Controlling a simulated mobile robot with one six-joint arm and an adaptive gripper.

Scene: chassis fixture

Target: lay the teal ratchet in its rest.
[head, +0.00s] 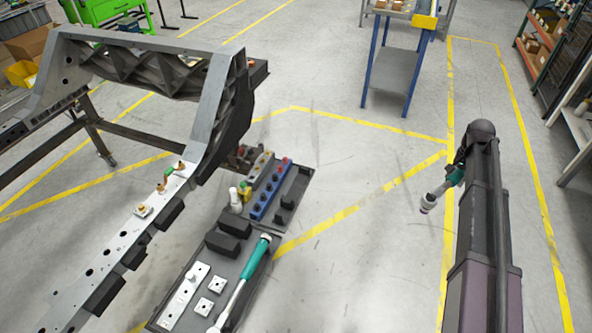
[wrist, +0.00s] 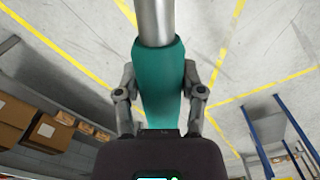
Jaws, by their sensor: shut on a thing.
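My gripper (wrist: 160,85) is shut on the teal handle of a tool with a silver shaft, which I take as the teal ratchet (wrist: 160,65). In the head view this ratchet (head: 455,178) is in the air at the right, beside my arm, with its shaft pointing down and left. My arm partly hides its handle and the gripper there. A second teal-handled tool (head: 254,262) lies along the right edge of the dark tray (head: 262,297). Black blocks (head: 222,243) sit on the tray; I cannot tell which part is the ratchet's rest.
A metal chassis frame (head: 207,100) and a rail with fittings (head: 120,240) stand left of the tray. A blue socket rail (head: 268,195) and a white bottle (head: 236,200) are at the tray's far part. Open floor lies between tray and arm. A blue-legged cart (head: 408,65) stands behind.

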